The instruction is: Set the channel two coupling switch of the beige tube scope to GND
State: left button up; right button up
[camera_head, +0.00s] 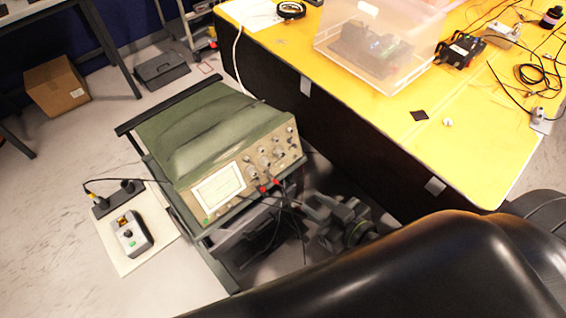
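The beige-fronted tube scope (241,178) with a green case sits on a dark cart at centre-left. Its lit screen (218,187) is at the left of the panel, with knobs and switches to the right. Two red plugs (269,185) with dark leads sit at the panel's lower edge. The channel two coupling switch is too small to make out. My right gripper (307,205) is just below and right of the panel, apart from it as far as I can tell; its fingers are small and dark, so their opening is unclear. My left gripper is not in view.
A yellow table (390,100) with a clear bin (372,50) and cables stands at the right. A grey device (132,233) lies on a pale board at lower left. A cardboard box (57,88) is on the floor at the far left. My black arm fills the lower right.

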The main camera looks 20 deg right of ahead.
aim_at(269, 172)
jog(key=p+x, duration=0.3)
jog(key=x, duration=1.4)
jog(key=shift+p, duration=0.3)
jog(key=shift+c, duration=0.2)
grip_shut()
